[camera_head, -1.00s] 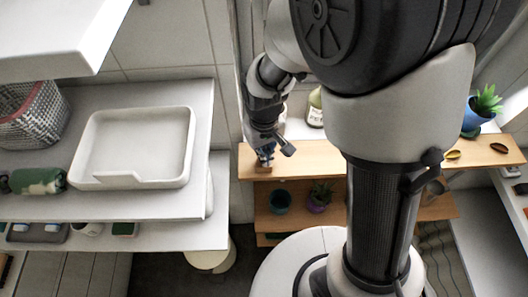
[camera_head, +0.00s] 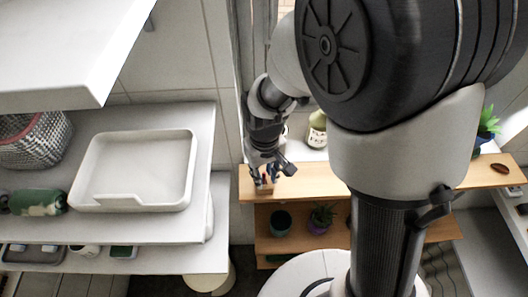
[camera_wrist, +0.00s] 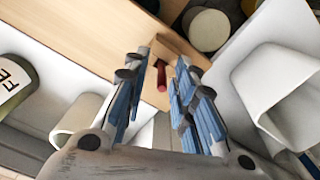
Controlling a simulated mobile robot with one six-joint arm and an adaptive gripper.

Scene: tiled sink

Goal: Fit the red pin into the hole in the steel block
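The red pin (camera_wrist: 161,76) shows in the wrist view as a short, dark red rod over the light wooden surface. It lies between the two blue-padded fingers of my gripper (camera_wrist: 161,60), with a gap visible on each side. My gripper is open and points at the wooden shelf. In the head view my gripper (camera_head: 262,178) is at the left end of the wooden shelf (camera_head: 318,183), close to its top. I cannot make out the steel block in either view.
A green-and-white bottle (camera_head: 317,130) stands behind the shelf, right of my gripper. A lower shelf holds a dark pot (camera_head: 280,222) and a potted plant (camera_head: 321,217). A white tray (camera_head: 135,170) sits on the left counter. My arm hides the middle of the shelf.

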